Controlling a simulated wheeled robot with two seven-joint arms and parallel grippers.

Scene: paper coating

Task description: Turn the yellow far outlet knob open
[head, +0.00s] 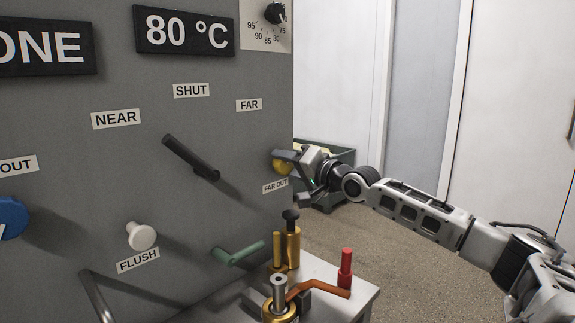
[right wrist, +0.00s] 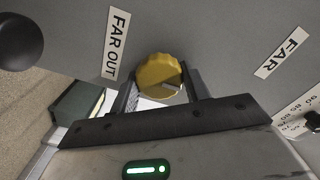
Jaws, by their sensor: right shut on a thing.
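The yellow far outlet knob (head: 280,166) sits at the right edge of the grey panel, above the FAR OUT label (head: 275,186). In the right wrist view the round, ridged knob (right wrist: 158,70) is between the two fingers, with the FAR OUT label (right wrist: 116,43) beside it. My right gripper (head: 288,161) reaches in from the right and is shut on the knob. The fingers hide part of the knob in the head view. My left gripper is not in view.
A black lever (head: 190,157), white FLUSH knob (head: 141,236), green handle (head: 239,253) and blue knob (head: 10,217) are on the panel. Below, brass fittings (head: 291,247) and a red-handled part (head: 345,268) stand on a metal ledge. A green bin (head: 341,157) stands behind my gripper.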

